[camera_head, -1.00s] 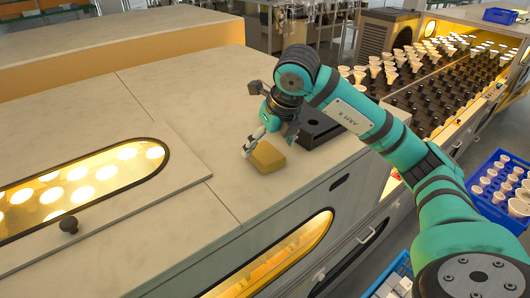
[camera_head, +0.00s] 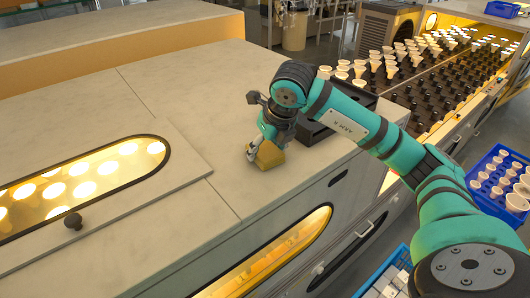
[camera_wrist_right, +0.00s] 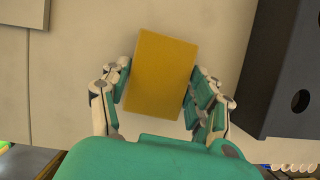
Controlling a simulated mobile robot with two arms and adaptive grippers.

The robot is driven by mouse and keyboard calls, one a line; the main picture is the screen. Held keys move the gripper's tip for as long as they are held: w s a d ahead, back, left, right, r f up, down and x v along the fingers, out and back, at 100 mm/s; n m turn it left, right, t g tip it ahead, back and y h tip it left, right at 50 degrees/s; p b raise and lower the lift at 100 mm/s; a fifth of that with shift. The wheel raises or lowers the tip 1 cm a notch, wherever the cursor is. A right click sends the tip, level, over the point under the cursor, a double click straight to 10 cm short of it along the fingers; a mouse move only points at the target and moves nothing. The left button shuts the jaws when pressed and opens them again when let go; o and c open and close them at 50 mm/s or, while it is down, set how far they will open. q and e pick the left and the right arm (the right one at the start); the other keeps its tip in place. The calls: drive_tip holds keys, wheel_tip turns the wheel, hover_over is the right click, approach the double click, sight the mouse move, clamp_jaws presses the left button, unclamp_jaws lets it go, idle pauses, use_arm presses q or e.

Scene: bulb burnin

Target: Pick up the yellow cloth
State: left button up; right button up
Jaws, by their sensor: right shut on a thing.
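The yellow cloth (camera_head: 268,155) is a folded, block-like pad on the pale top of the machine, close to its front edge. It also shows in the right wrist view (camera_wrist_right: 160,75), between the two fingers. My right gripper (camera_head: 258,150) comes down over it from above and is shut on it, with one finger on each side. In the right wrist view the right gripper (camera_wrist_right: 157,88) touches or nearly touches both long sides of the cloth. I cannot tell whether the cloth is lifted clear of the top. My left gripper is not in view.
A dark box with round holes (camera_wrist_right: 283,70) stands right beside the cloth; it is partly behind my arm in the head view (camera_head: 318,128). A lit oval window (camera_head: 85,185) and a black knob (camera_head: 73,221) lie to the left. Blue crates with bulbs (camera_head: 500,180) are at the right.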

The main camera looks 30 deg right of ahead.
sight(266, 150)
drive_tip(key=shift+r, duration=0.1)
drive_tip(key=shift+r+b, duration=0.3)
drive_tip(key=shift+r, duration=0.3)
wheel_tip(266, 150, up, 7)
drive_tip(key=shift+r+b, duration=0.1)
drive_tip(key=shift+b, duration=0.8)
drive_tip(key=shift+r, duration=0.75)
drive_tip(key=o, duration=0.5)
drive_tip(key=shift+c, duration=0.2)
drive_tip(key=c, duration=0.4)
drive_tip(key=shift+f, duration=0.1)
